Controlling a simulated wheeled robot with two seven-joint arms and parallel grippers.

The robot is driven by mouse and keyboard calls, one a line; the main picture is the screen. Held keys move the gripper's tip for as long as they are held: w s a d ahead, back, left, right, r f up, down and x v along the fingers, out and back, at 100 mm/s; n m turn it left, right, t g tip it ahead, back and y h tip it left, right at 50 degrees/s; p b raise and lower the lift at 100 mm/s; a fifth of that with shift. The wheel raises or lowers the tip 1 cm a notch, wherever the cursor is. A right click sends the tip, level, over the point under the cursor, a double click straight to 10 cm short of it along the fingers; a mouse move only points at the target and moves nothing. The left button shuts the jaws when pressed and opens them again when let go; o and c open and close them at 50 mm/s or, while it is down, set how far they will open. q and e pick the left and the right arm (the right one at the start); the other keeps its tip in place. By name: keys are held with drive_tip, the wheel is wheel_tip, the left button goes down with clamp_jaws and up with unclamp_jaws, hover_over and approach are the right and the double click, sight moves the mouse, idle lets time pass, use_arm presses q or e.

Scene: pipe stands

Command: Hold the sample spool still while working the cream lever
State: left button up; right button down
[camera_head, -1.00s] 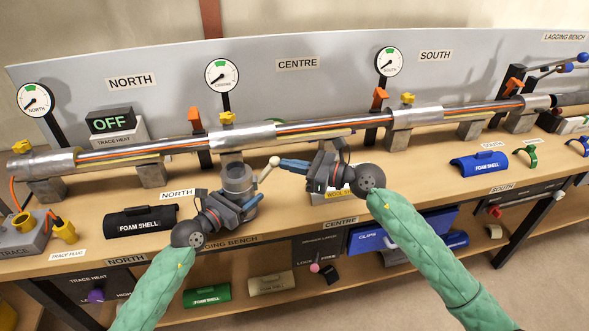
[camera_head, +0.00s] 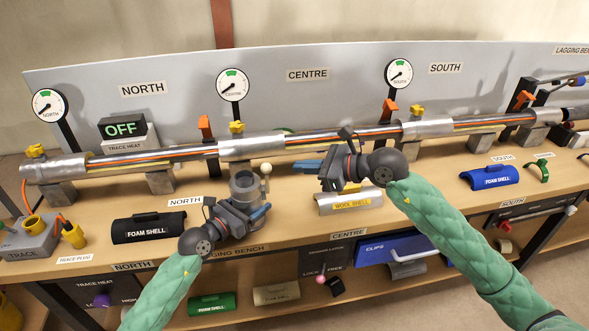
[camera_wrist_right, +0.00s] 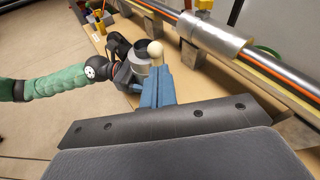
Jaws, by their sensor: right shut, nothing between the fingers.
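The sample spool (camera_head: 243,187), a grey upright cylinder, stands at the bench's front, left of centre. The cream lever (camera_head: 265,170), a ball-ended stalk, stands nearly upright at its right side. My left gripper (camera_head: 236,208) has its blue fingers on either side of the spool's lower body, closed around it; the exact contact is partly hidden. My right gripper (camera_head: 300,166) is shut and empty, to the right of the lever and apart from it in the head view. In the right wrist view, its blue fingers (camera_wrist_right: 157,84) point towards the lever's ball (camera_wrist_right: 155,50).
The steel pipe (camera_head: 340,138) on its stands runs behind the spool. A black foam shell (camera_head: 148,228) lies left of my left gripper. A wool shell (camera_head: 350,202) lies below my right gripper. The bench's front edge is close to both arms.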

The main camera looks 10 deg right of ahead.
drive_tip(key=s+d+r, duration=0.5)
drive_tip(key=d, duration=0.1)
drive_tip(key=shift+d+r, duration=0.15)
drive_tip(key=shift+r, duration=0.05)
use_arm(q)
drive_tip(key=o, duration=1.2)
drive_tip(key=shift+c, duration=0.2)
drive_tip(key=v, duration=1.2)
